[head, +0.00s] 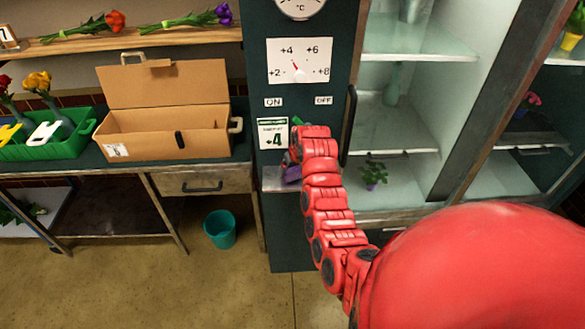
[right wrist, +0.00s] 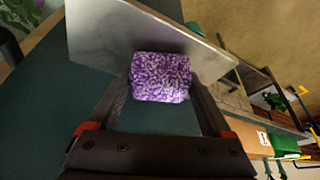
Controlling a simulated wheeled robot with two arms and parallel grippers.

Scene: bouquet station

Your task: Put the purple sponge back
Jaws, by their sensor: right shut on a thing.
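The purple sponge (right wrist: 160,77) is a speckled purple and white block. In the right wrist view it sits between the two fingers of my right gripper (right wrist: 163,100), which is shut on it. A small metal shelf (right wrist: 115,35) lies right beside the sponge; I cannot tell if they touch. In the head view my right arm reaches to this shelf (head: 274,181) on the dark green panel, and a bit of the sponge (head: 292,173) shows by the gripper (head: 291,160). My red arm hides part of the shelf. My left gripper is out of view.
The glass-fronted cabinet (head: 400,190) stands open at right, with a potted plant (head: 373,174) inside. A cardboard box (head: 165,133) and green crate (head: 85,130) stand on the left counter.

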